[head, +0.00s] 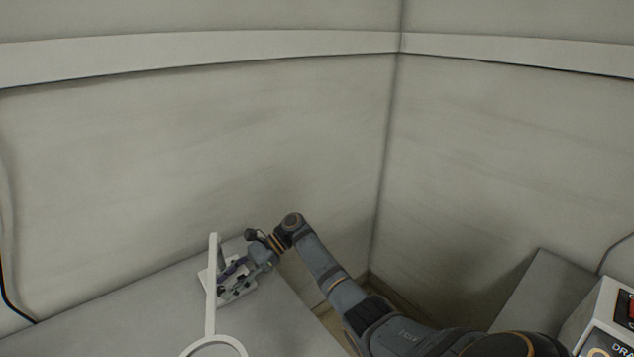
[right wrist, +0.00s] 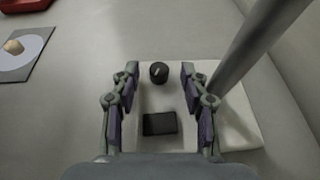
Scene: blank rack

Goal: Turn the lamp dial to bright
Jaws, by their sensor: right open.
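The lamp (head: 212,285) stands on the table, with a white base, an upright pole and a ring-shaped head. In the right wrist view its base (right wrist: 240,130) carries a black round dial (right wrist: 159,72) with a light pointer mark, and a dark rectangular panel (right wrist: 159,124). My right gripper (head: 232,270) is over the lamp base. In the right wrist view the right gripper (right wrist: 158,80) is open, one finger on each side of the dial, with gaps to it. Any brightness marks around the dial are too small to read. My left gripper is out of view.
The lamp pole (right wrist: 255,50) rises close to the right finger. A dark mat with a pale disc and tan piece (right wrist: 15,47) and a red object (right wrist: 25,5) lie at upper left. Walls meet behind the table (head: 120,318). A control box (head: 608,318) stands far right.

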